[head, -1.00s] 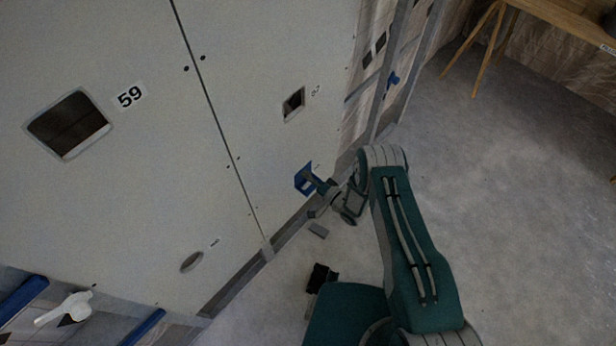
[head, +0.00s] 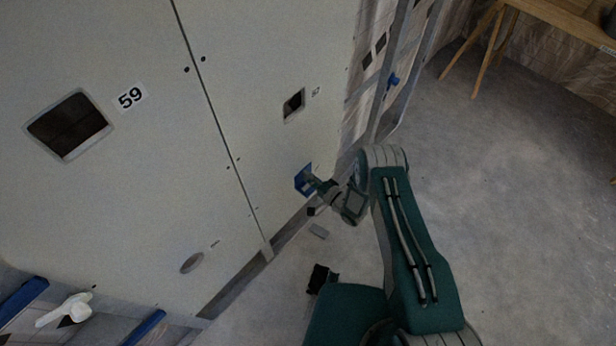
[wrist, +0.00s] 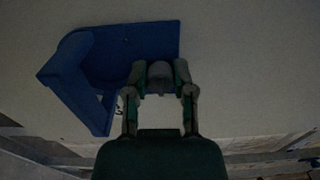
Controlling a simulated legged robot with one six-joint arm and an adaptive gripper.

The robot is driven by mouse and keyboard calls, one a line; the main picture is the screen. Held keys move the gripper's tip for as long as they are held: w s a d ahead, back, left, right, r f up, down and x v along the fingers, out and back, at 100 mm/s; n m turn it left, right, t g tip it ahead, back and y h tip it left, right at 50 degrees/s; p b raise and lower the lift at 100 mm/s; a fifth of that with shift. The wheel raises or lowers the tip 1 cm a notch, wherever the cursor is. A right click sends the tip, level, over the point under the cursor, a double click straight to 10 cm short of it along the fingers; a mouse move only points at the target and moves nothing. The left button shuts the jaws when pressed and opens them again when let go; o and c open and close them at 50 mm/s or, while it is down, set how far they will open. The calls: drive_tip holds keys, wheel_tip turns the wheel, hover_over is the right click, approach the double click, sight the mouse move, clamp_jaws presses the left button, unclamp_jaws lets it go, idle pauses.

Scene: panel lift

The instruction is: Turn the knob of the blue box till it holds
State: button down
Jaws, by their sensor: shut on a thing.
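The blue box (head: 303,180) is fixed low on the large white panel in the head view, at the panel's right part. In the wrist view the blue box (wrist: 110,65) fills the upper left, with an angled side piece at its left. A grey knob (wrist: 160,74) shows in front of its right part. My gripper (wrist: 160,84) has its two fingers on either side of the knob, shut on it. In the head view my gripper (head: 315,184) reaches the box from the right. The knob's far side is hidden.
The white panel (head: 130,170) has window openings and a 59 label. A wooden table (head: 560,20) stands at the back right. The floor at right is clear.

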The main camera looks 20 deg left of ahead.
drive_tip(key=shift+d+f, duration=0.1)
drive_tip(key=shift+f, duration=0.1)
drive_tip(key=shift+c, duration=2.2)
unclamp_jaws()
drive_tip(key=v, duration=1.1)
drive_tip(key=shift+s+d, duration=0.2)
drive_tip(key=shift+d, duration=0.15)
